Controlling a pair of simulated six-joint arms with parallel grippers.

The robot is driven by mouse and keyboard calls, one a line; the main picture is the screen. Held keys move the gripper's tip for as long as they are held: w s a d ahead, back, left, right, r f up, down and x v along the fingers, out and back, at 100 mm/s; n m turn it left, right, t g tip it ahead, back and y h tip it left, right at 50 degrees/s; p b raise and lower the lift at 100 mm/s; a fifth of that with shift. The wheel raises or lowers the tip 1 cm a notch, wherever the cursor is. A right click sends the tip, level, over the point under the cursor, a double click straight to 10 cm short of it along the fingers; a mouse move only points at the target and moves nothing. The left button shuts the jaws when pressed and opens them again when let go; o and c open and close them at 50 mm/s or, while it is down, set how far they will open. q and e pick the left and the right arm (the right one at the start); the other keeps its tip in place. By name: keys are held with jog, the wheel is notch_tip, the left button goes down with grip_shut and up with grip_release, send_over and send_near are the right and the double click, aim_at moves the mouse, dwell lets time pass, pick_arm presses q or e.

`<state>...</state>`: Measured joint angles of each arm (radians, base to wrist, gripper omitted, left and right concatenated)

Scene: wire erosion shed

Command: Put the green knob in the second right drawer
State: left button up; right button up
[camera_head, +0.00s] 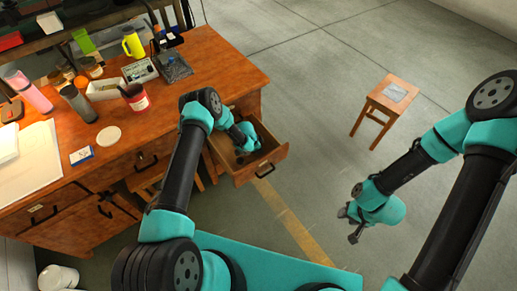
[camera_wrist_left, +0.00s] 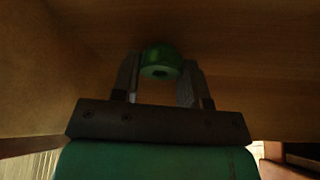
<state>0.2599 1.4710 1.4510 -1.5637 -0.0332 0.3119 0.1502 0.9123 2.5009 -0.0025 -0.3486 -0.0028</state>
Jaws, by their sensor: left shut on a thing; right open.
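The green knob (camera_wrist_left: 163,62) is a short green cylinder with a dark hole in its end. My left gripper (camera_wrist_left: 160,80) is shut on it, with one finger on each side, close to wooden walls. In the head view my left wrist reaches into an open drawer (camera_head: 270,163) on the right side of the desk, hiding the knob and the fingertips there. I cannot tell whether the knob touches the drawer bottom. My right gripper (camera_head: 350,225) is open and empty, over the floor to the right of the drawer.
The wooden desk (camera_head: 212,65) carries a red tin (camera_head: 136,99), a yellow mug (camera_head: 132,43), bottles and papers. Other drawers at the left (camera_head: 75,213) are closed. A small stool (camera_head: 379,104) stands on clear floor at the right.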

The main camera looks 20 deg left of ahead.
pick_arm(q)
jog(key=shift+f, duration=0.25)
jog(key=shift+f, duration=0.1)
jog(key=o, duration=0.9)
jog(key=shift+v, duration=1.1)
jog(key=v, duration=1)
